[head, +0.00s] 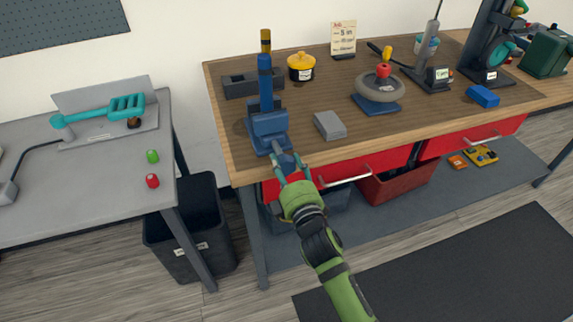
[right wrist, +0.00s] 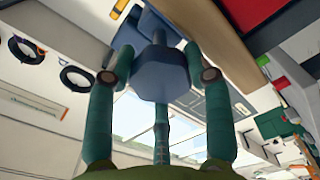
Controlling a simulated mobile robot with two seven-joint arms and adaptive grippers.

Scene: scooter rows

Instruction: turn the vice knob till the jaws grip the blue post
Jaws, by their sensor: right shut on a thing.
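The blue vice (head: 268,129) stands at the front left corner of the wooden workbench. The blue post (head: 265,82) stands upright at its jaws; I cannot tell whether both jaws touch it. The vice knob (head: 286,161) sticks out over the bench's front edge. In the right wrist view the faceted blue knob (right wrist: 160,78) sits between two teal fingers. My right gripper (head: 289,168) is shut on the knob, reaching up from below; it also shows in the right wrist view (right wrist: 159,62). My left gripper is not in view.
A grey block (head: 329,125) lies right of the vice on the workbench (head: 310,107). A yellow pot (head: 301,67) stands behind. Red drawers (head: 340,165) sit under the bench edge. A grey table (head: 100,170) and black bin (head: 190,230) are left.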

